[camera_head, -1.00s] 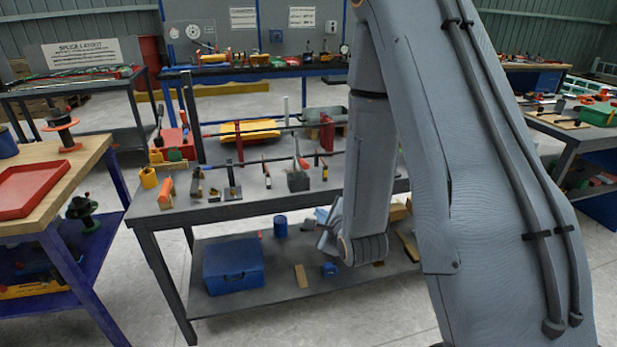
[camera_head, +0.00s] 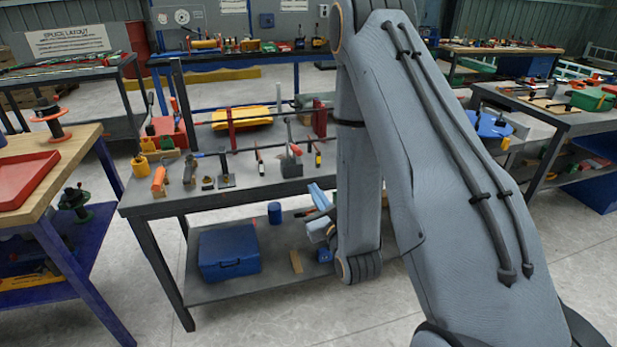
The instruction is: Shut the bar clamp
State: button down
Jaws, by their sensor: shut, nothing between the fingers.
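Small tools, including an orange-handled one (camera_head: 158,180), stand along the bench front. A yellow item (camera_head: 240,118) lies behind the bar. A blue toolbox (camera_head: 229,252) sits on the lower shelf. A wooden table with a red tray (camera_head: 22,180) stands left. Open floor lies in front.

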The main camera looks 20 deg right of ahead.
jog(key=w+a+r+p, duration=0.1)
jog(key=w+r+p, duration=0.2)
jog(key=w, duration=0.7)
jog(key=shift+w+r+p, duration=0.15)
jog(key=shift+r+p, duration=0.15)
jog(key=shift+p, duration=0.25)
jog(key=shift+a, duration=0.15)
